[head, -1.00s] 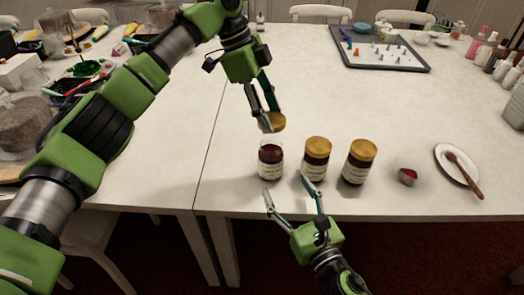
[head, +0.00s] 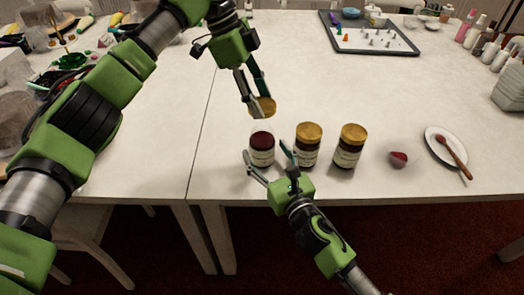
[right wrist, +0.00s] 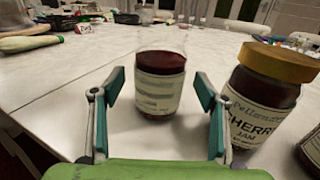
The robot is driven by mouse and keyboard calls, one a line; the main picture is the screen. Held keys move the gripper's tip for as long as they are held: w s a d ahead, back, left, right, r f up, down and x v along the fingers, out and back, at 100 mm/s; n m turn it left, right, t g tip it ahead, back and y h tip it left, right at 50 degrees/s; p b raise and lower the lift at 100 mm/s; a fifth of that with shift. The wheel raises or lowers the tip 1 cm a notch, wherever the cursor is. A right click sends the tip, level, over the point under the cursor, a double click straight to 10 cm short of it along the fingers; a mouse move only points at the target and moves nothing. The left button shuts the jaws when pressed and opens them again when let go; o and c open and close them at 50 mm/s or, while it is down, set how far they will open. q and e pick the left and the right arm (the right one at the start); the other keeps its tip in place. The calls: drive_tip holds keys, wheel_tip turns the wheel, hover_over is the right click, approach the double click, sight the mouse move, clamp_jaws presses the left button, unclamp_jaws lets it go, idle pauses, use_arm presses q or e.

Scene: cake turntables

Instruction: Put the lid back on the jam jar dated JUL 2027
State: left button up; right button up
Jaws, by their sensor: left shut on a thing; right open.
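An open jam jar (head: 262,150) with dark red jam and a pale label stands on the white table, left of two jars with gold lids, the middle jar (head: 307,146) and the right jar (head: 349,148). My left gripper (head: 258,104) is shut on a gold lid (head: 263,107), held above and just behind the open jar. My right gripper (head: 268,162) is open in front of the open jar. In the right wrist view the open jar (right wrist: 160,90) stands between and beyond the spread fingers; the middle jar (right wrist: 262,105) reads "CHERRY JAM". No date is readable.
A small red-topped item (head: 398,159) and a white plate (head: 434,138) with a wooden spoon (head: 452,150) lie to the right. A grey-rimmed tray (head: 375,50) with small pieces is at the back. The table's front edge is close to the jars.

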drive_tip(key=shift+x, duration=1.75)
drive_tip(key=c, duration=1.7)
use_arm(q)
drive_tip(key=shift+f, duration=2.45)
drive_tip(key=shift+f, duration=0.9)
drive_tip(key=shift+f, duration=0.55)
